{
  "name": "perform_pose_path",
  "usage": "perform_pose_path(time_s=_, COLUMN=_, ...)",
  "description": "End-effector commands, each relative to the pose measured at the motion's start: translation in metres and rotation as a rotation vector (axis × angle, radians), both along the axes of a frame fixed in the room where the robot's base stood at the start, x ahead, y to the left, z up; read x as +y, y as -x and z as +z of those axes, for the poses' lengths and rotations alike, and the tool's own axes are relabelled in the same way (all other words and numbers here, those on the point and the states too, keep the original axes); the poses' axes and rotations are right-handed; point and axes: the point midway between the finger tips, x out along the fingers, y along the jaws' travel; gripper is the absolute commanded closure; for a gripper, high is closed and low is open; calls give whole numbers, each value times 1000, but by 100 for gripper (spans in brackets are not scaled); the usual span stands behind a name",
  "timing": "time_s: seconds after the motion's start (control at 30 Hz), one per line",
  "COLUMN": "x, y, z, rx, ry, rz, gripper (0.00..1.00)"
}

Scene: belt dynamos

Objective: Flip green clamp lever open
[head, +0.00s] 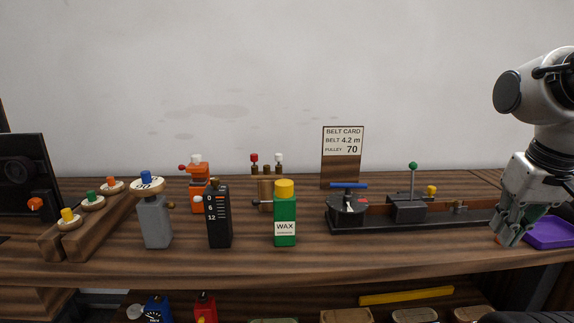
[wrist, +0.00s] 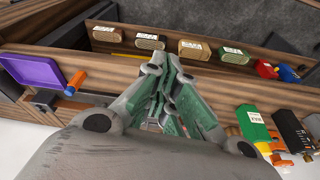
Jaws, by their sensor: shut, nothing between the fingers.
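The green clamp lever (head: 413,166) is a green ball on a thin metal stem, standing upright on a dark block (head: 408,209). The block sits on the black rail of the machine, right of the round dial unit (head: 347,208). My gripper (head: 507,240) hangs at the right, fingers pointing down, well apart from the lever and in front of the rail's right end. In the wrist view my gripper (wrist: 173,62) is shut and empty. I cannot make out the lever in the wrist view.
A purple tray (head: 552,232) lies right of my gripper; it also shows in the wrist view (wrist: 32,72). A green wax bottle (head: 285,220), a black gauge box (head: 218,220) and a grey bottle (head: 154,222) stand left of the machine. The front bench strip is clear.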

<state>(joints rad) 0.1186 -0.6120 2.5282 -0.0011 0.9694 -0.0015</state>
Motion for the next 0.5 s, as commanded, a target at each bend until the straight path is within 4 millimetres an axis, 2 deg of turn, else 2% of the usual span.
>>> perform_pose_path(time_s=0.07, x=11, y=9, z=5, rx=-51, ry=5, rz=50, gripper=100)
perform_pose_path(time_s=0.23, x=24, y=8, z=20, rx=-124, ry=6, rz=111, gripper=100)
perform_pose_path(time_s=0.5, x=20, y=7, z=13, rx=-87, ry=3, rz=88, gripper=100)
